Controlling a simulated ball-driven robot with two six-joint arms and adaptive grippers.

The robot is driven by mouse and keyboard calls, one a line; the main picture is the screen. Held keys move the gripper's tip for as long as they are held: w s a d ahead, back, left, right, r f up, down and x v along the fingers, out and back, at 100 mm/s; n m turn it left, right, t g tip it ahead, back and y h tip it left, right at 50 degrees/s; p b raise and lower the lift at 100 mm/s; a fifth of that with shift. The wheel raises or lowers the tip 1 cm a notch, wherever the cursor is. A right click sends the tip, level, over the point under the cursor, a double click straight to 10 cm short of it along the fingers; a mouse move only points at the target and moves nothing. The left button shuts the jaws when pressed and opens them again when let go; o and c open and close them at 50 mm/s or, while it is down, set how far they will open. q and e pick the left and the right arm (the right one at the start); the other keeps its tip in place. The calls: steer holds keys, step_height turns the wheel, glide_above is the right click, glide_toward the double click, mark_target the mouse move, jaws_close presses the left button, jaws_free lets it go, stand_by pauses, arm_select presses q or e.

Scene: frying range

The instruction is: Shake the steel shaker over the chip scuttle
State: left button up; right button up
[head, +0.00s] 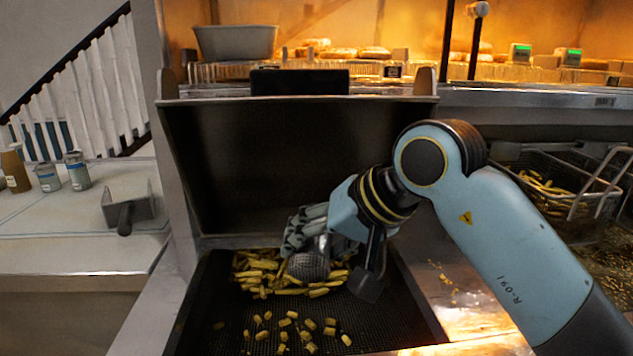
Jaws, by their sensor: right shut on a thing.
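The chip scuttle (205,325) is a dark tray with a perforated floor and a tall back, in the middle of the head view. Chips (257,270) are heaped at its back, with several loose pieces nearer the front. My right gripper (313,246) reaches in from the right over the heap. It is shut on the steel shaker (309,265), whose dotted, rounded end points down toward the chips. The fingers hide the rest of the shaker. I cannot tell whether the shaker touches the chips. My left gripper is out of view.
A fryer basket (570,177) with chips stands at the right. A metal scoop (128,206) and several small containers (77,170) sit on the left counter. A lit shelf (330,65) with food runs along the back.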

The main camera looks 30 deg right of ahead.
arm_select(q)
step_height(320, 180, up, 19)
steer(key=p, duration=1.7)
arm_select(e)
steer(key=w+d+m+h, duration=0.2)
steer(key=w+d+m, duration=0.6)
steer(key=m, duration=1.1)
arm_select(q)
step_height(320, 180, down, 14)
steer(key=b, duration=1.3)
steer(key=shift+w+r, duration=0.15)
arm_select(e)
steer(key=w+a+r+m+t+y, duration=0.2)
steer(key=a+r+m+t+y, duration=0.2)
steer(key=t+y, duration=0.3)
steer(key=shift+w+a+m+t+y, duration=0.2)
steer(key=shift+m+t+y, duration=0.1)
steer(key=shift+m+y, duration=0.2)
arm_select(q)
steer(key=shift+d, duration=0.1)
